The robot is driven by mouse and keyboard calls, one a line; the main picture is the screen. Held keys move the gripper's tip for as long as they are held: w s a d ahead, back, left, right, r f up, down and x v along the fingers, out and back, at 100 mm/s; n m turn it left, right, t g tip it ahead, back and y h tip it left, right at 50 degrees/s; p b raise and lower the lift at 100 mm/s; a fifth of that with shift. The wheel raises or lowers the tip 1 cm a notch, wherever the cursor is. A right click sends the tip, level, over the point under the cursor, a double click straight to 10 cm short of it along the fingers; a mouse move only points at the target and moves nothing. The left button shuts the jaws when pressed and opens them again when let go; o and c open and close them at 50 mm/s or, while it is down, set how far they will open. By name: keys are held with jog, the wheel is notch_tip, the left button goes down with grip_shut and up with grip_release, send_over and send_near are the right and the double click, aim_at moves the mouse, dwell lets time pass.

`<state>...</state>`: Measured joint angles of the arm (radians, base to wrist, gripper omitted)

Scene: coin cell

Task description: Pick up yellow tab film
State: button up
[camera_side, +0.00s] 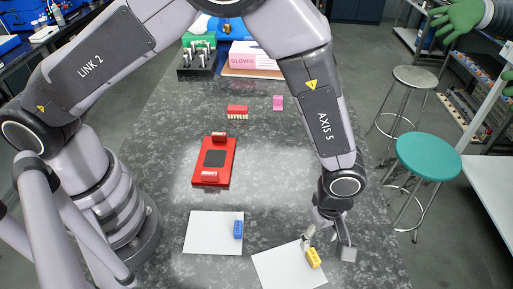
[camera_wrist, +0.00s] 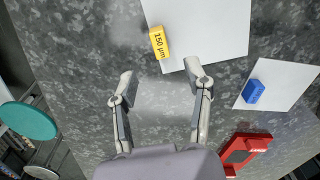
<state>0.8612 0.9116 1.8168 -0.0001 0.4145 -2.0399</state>
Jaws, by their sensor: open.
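The yellow tab (camera_side: 313,258) lies at the right edge of a white sheet of film (camera_side: 282,272) near the front of the bench. In the wrist view the yellow tab (camera_wrist: 159,43), marked "150 µm", sits on the left edge of its white sheet (camera_wrist: 205,30). My gripper (camera_side: 328,240) is low over the bench just behind the yellow tab. In the wrist view my gripper (camera_wrist: 160,72) has its fingers spread apart with nothing between them. The yellow tab is ahead of the fingertips, nearer the left one's line.
A second white sheet (camera_side: 205,232) with a blue tab (camera_side: 238,229) lies to the left. A red fixture (camera_side: 226,172) stands behind it. A red block (camera_side: 237,111), a pink block (camera_side: 278,102) and a gloves box (camera_side: 256,57) are farther back. The bench's right side is clear.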

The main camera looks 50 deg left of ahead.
aim_at(312, 251)
jog(key=f, duration=0.7)
jog(key=shift+w+a+f, duration=0.15)
jog(key=shift+a, duration=0.2)
grip_shut()
